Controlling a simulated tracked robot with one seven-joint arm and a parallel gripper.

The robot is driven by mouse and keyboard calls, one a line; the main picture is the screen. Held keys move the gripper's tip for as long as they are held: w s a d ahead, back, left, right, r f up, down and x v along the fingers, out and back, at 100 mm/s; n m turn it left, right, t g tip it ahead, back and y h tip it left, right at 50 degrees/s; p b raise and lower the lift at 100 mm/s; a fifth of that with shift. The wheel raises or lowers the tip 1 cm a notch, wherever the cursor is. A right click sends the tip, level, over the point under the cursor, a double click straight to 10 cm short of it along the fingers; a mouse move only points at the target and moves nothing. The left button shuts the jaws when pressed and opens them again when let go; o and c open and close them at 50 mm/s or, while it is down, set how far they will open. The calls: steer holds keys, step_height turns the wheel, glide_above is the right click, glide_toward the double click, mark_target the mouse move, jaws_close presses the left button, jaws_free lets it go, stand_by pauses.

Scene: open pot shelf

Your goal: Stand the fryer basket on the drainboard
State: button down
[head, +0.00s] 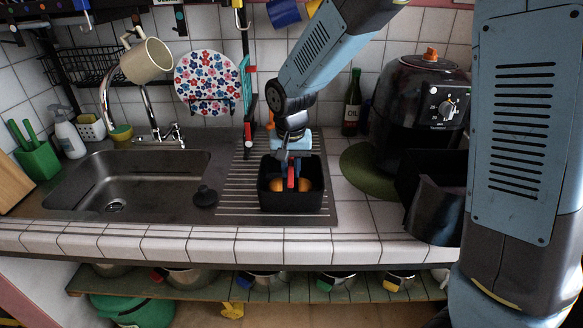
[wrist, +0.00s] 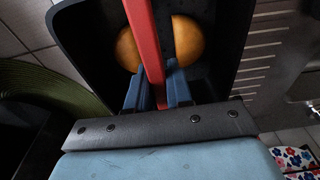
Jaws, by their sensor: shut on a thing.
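The fryer basket (head: 290,203) is a black open box with a red bar across its top and orange-brown round pieces (head: 304,184) inside. It is upright over the right part of the ribbed steel drainboard (head: 240,180). I cannot tell whether its base touches the ribs. My gripper (head: 291,178) reaches down from above and is shut on the red bar. In the wrist view, the blue fingers (wrist: 157,75) flank the red bar (wrist: 145,30), with a round piece showing on each side and the dark basket wall (wrist: 85,45) around them.
The sink (head: 130,180) lies left, with a black plug (head: 205,196) between it and the basket. A green round mat (head: 367,172), the black air fryer (head: 425,100) and its open drawer (head: 435,212) are right. An oil bottle (head: 352,103) stands behind.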

steer(key=c, duration=1)
jaws_free()
steer(key=shift+f, duration=0.1)
steer(key=r, duration=0.4)
steer(key=s+r, duration=0.1)
steer(key=r, duration=0.7)
steer(key=shift+s+r, duration=0.1)
steer(key=shift+s, duration=0.1)
steer(key=s+d+r+t, duration=0.1)
steer(key=s+d+r, duration=0.1)
steer(key=s+d, duration=0.3)
steer(key=s+d+r+t, duration=0.1)
steer(key=s+d, duration=0.5)
steer(key=d, duration=0.7)
steer(key=s+d+r+t, duration=0.2)
steer(key=s+d+r, duration=0.2)
steer(key=d, duration=0.6)
steer(key=shift+s+m, duration=0.3)
steer(key=shift+s, duration=0.85)
